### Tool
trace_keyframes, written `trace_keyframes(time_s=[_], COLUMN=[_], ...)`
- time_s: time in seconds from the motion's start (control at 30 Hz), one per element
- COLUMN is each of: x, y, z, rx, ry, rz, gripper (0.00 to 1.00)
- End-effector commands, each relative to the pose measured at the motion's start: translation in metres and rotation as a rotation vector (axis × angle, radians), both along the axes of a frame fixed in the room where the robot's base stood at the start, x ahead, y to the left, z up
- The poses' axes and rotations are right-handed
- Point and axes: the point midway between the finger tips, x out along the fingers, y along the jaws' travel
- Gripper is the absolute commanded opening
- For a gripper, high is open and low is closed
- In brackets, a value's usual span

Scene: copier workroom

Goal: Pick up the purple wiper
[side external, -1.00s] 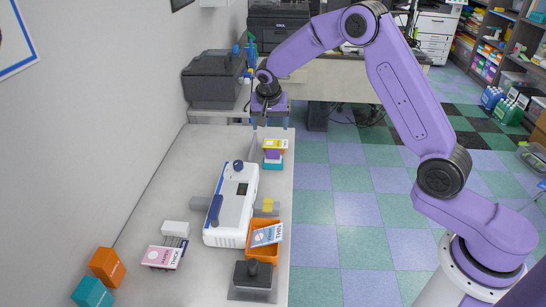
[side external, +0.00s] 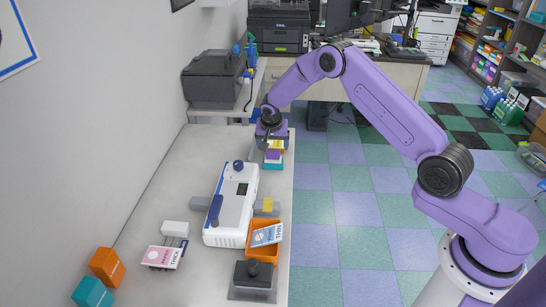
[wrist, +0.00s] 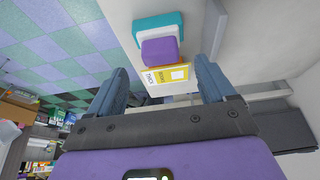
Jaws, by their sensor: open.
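The purple wiper (side external: 273,154) is a small rounded purple block by the table's right edge, below my gripper. In the wrist view the purple wiper (wrist: 160,52) lies between a teal-and-white block (wrist: 157,27) and a yellow labelled pack (wrist: 165,74). The three are close together; I cannot tell if they are stacked or in a row. My gripper (wrist: 163,68) is open, its two blue fingers apart on either side of the yellow pack in the picture. The wiper is beyond the fingertips, not held. In the side view my gripper (side external: 272,146) partly hides the yellow pack.
A white laminator-like machine (side external: 232,207) stands mid-table. An orange tray (side external: 250,252) with a labelled pack, a dark-topped block (side external: 252,278) and a pink-white pack (side external: 162,257) are nearer the camera. A dark printer (side external: 213,78) stands behind.

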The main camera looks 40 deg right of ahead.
Motion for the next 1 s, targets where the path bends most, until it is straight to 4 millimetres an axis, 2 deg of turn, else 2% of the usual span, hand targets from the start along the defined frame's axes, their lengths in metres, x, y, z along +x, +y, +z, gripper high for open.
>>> trace_keyframes(time_s=[0.17, 0.5, 0.83, 0.87, 0.9, 1.0], x=[0.003, 0.015, 0.017, 0.017, 0.016, 0.016], y=[-0.003, -0.013, -0.015, -0.015, -0.015, -0.015], z=[-0.009, -0.045, -0.049, -0.049, -0.049, -0.049], rx=[0.0, 0.0, 0.0, 0.0, 0.0, 0.0], ry=[0.0, 0.0, -0.002, -0.002, -0.001, -0.001], rz=[0.0, 0.001, 0.002, 0.002, 0.001, 0.001], gripper=[0.83, 0.83, 0.83, 0.76, 0.63, 0.34])
